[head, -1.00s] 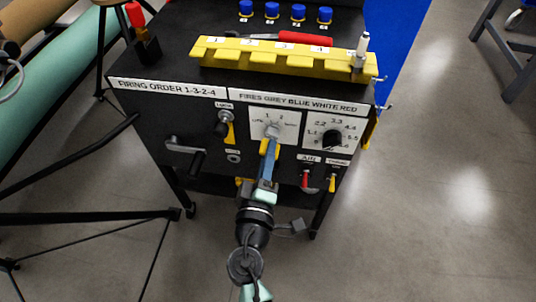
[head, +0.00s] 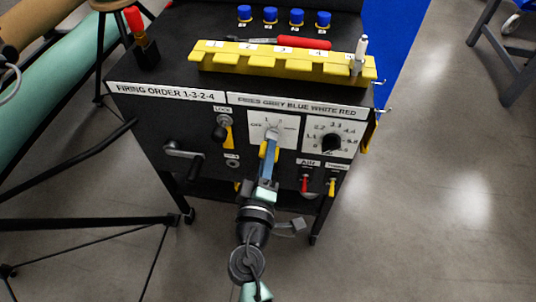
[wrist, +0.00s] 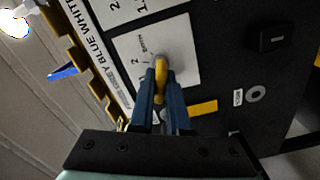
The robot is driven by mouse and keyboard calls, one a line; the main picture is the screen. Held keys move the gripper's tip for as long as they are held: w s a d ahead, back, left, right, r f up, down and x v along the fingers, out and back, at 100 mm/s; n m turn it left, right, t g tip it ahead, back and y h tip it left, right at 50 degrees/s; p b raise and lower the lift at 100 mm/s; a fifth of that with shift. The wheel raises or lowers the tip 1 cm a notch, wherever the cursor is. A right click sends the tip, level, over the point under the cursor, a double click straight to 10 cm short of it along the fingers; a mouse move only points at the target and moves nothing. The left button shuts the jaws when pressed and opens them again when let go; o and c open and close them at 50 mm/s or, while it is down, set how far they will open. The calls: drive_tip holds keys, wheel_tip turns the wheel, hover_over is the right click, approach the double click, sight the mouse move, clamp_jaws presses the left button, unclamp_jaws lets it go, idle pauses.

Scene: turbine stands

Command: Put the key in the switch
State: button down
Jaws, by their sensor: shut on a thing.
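The switch (head: 287,122) is a white plate with position marks and a grey centre, on the front of the black stand. It also shows in the wrist view (wrist: 183,50). My gripper (head: 268,146) is in front of its centre, shut on the yellow key (wrist: 161,78), whose bow shows between the blue fingers (wrist: 160,92). The key points at the grey centre of the switch and overlaps it in the wrist view. The key's shaft is hidden, so I cannot tell how deep it sits.
A dial (head: 331,143) is right of the switch, a black knob with a yellow tag (head: 227,135) left of it. A crank handle (head: 184,158) juts out lower left, and toggles (head: 305,183) sit lower right. A yellow rack (head: 280,62) lies on top.

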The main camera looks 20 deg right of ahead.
drive_tip(key=shift+d+r, duration=0.1)
drive_tip(key=shift+r, duration=0.05)
drive_tip(key=c, duration=0.7)
unclamp_jaws()
drive_tip(key=shift+o, duration=0.2)
drive_tip(key=b+v, duration=0.1)
drive_tip(key=v, duration=0.6)
